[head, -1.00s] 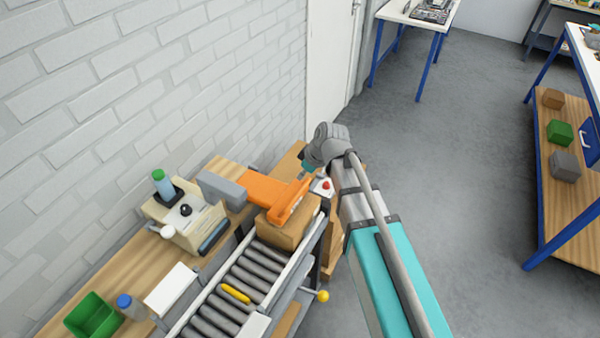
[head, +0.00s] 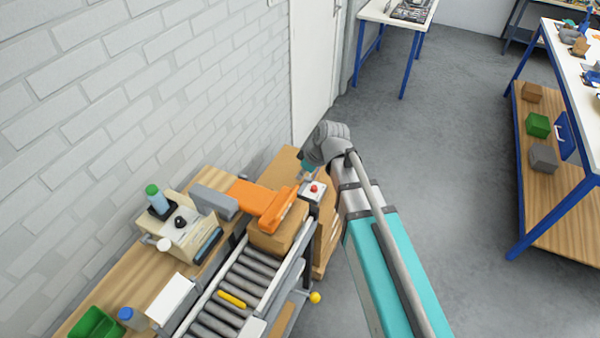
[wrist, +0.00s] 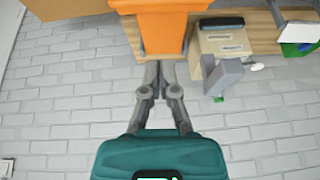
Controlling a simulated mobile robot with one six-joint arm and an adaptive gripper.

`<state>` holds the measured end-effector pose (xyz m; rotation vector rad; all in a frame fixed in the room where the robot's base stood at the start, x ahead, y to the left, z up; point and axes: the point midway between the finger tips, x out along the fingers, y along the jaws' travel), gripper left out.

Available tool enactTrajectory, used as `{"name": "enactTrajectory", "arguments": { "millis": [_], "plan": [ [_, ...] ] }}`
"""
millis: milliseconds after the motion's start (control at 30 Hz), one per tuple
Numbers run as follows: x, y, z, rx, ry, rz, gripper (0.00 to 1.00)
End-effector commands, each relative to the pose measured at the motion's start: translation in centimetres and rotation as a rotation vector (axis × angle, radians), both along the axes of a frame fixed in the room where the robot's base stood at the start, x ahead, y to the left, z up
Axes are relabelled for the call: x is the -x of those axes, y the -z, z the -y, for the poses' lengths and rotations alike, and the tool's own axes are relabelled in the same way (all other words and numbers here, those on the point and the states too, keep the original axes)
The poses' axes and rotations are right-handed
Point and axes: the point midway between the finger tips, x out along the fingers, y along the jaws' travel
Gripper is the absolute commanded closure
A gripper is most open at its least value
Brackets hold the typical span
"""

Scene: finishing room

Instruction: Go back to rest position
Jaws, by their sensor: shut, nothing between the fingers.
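My gripper (wrist: 158,72) is shut and empty in the wrist view, its fingertips together in front of the orange machine part (wrist: 163,30). In the head view the gripper (head: 304,176) shows only as a small piece beyond my grey wrist, close to the red button box (head: 314,190); its fingers are mostly hidden there. The orange machine arm (head: 266,204) reaches over a cardboard box (head: 275,240) on the roller conveyor (head: 240,285).
A wooden bench along the brick wall bears a beige device (head: 185,228), a green-capped bottle (head: 157,198) and a green bin (head: 95,324). A blue-legged workbench (head: 560,200) stands at right. The grey floor (head: 440,150) between is clear.

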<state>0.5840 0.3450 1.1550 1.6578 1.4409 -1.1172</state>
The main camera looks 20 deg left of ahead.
Motion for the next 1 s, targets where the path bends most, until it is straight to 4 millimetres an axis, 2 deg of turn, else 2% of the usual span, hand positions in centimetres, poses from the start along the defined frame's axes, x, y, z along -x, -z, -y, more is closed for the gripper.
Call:
{"name": "enactTrajectory", "arguments": {
  "millis": [533, 667, 767, 867, 1000],
  "plan": [
    [0.0, 0.0, 0.1, 0.0, 0.001, 0.0, 1.0],
    [-0.1, 0.5, 1.0, 0.009, 0.031, -0.009, 1.0],
    [-0.3, 1.2, 2.7, 0.025, 0.085, -0.025, 1.0],
    [-0.5, 2.2, 5.2, 0.05, 0.169, -0.051, 1.0],
    [-0.7, 4.0, 9.9, 0.099, 0.334, -0.098, 1.0]
  ]
}}
